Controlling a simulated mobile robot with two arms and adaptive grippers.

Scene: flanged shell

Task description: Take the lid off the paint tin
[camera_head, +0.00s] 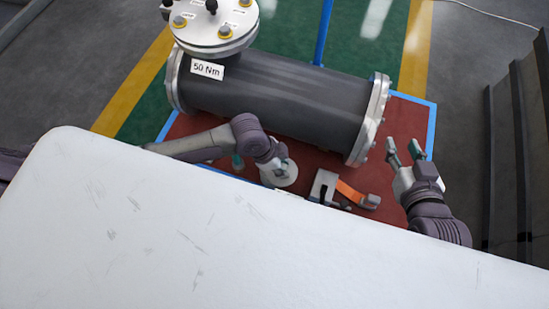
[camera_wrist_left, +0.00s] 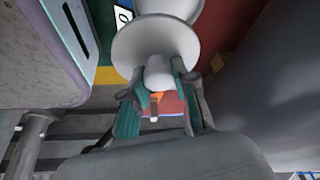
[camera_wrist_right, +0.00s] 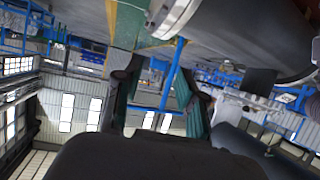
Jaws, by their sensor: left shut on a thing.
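The paint tin shows as a small pale round shape (camera_head: 280,176) on the red mat, partly covered by my left gripper (camera_head: 268,163). In the left wrist view the tin's pale body (camera_wrist_left: 178,10) is at the top, with the round pale lid (camera_wrist_left: 140,45) in front of it. My left gripper (camera_wrist_left: 157,84) is shut on the knob (camera_wrist_left: 158,72) of the lid. I cannot tell whether the lid still touches the tin's rim. My right gripper (camera_head: 403,150) is open and empty, right of the shell; its spread fingers also show in the right wrist view (camera_wrist_right: 160,92).
A dark flanged shell (camera_head: 275,98) with a "50 Nm" label lies behind the tin. A grey clamp-like tool (camera_head: 323,187) with an orange part (camera_head: 350,192) lies right of the tin. The red mat (camera_head: 405,118) has a blue border. Dark grey panels (camera_head: 515,150) stand far right.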

